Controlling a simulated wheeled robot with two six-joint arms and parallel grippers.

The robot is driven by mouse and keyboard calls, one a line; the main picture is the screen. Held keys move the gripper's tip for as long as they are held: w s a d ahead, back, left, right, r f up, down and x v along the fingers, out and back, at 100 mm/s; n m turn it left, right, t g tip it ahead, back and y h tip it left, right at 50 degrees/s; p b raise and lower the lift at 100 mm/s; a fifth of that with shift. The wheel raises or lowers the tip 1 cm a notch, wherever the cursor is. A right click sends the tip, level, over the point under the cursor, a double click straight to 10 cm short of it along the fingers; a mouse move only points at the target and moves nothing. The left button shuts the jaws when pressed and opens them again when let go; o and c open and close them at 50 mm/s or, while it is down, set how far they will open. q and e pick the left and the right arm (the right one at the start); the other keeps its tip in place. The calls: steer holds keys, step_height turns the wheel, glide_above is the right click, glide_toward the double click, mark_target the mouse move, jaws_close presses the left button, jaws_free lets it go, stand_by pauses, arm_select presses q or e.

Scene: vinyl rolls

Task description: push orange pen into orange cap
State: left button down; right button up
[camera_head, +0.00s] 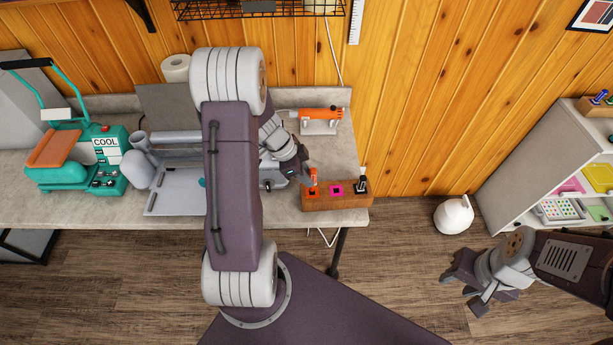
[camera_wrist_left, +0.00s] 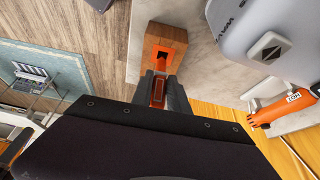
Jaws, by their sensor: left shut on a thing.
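The orange pen (camera_head: 313,176) is held by my left gripper (camera_head: 308,175) over the left end of a wooden block (camera_head: 337,203). The orange cap (camera_head: 312,191) sits in that block, directly below the pen. In the left wrist view my left gripper (camera_wrist_left: 160,92) is shut on the pen (camera_wrist_left: 158,90), which points at the orange cap (camera_wrist_left: 167,56) with its dark square opening. The pen's front end overlaps the cap's near edge; I cannot tell if they touch. My right gripper (camera_head: 468,284) is open and empty, over the floor at the right.
A pink cap (camera_head: 336,189) and a black pen (camera_head: 362,178) are in the same block, to the right. An orange tool (camera_head: 322,113) lies behind it on the bench. A grey machine (camera_wrist_left: 275,38) stands beside the block.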

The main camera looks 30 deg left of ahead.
arm_select(q)
steer(key=shift+f, duration=0.15)
stand_by(0.5)
steer(key=shift+f+b, duration=0.45)
steer(key=shift+b, duration=0.55)
steer(key=shift+f, duration=0.1)
steer(key=shift+f+b, duration=0.6)
steer(key=shift+b, duration=0.5)
steer(key=shift+f+b, duration=0.7)
steer(key=shift+b, duration=0.35)
